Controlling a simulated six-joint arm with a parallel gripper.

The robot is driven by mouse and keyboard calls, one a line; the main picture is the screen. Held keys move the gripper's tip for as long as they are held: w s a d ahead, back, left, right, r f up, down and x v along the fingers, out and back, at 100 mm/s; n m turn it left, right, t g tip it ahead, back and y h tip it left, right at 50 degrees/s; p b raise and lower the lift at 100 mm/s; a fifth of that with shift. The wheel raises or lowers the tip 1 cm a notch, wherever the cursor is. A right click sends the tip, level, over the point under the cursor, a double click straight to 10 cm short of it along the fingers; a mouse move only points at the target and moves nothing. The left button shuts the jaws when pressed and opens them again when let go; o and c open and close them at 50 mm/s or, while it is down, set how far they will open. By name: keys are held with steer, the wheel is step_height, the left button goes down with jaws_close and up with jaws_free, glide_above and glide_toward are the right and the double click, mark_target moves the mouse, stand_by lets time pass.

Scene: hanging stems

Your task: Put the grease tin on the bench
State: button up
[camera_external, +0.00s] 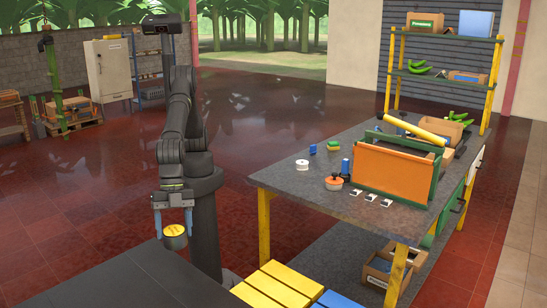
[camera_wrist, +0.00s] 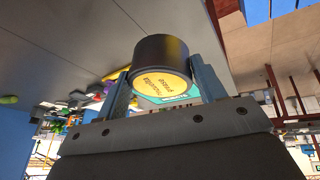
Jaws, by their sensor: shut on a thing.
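The grease tin is a short round tin with a yellow lid and dark side (camera_external: 175,238); it also shows large in the wrist view (camera_wrist: 160,52), with lettering on the lid. My gripper (camera_external: 173,222) is shut on the tin, one finger on each side. It holds the tin tilted in the air, by the edge of a dark surface at the lower left. The bench (camera_external: 275,176) is the grey-topped table with yellow legs on the right, well apart from the tin.
On the bench stand an orange panel in a green frame (camera_external: 395,172), an orange-and-white round item (camera_external: 334,183), a blue item (camera_external: 346,166) and small white-and-black pieces (camera_external: 370,196). The bench's near left corner is bare. A yellow slatted surface (camera_external: 285,283) stands in front.

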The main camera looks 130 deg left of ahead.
steer(key=s+d+m, duration=0.2)
steer(key=s+d, duration=1.3)
glide_toward(133, 292)
steer(key=shift+w+d+g+h, duration=0.3)
steer(key=shift+w+d, duration=0.15)
steer(key=shift+w, duration=0.35)
steer(key=shift+w+f, duration=0.1)
steer(key=shift+f, duration=1.95)
steer(key=shift+f, duration=0.2)
steer(key=o, duration=1.1)
steer(key=shift+c, duration=0.2)
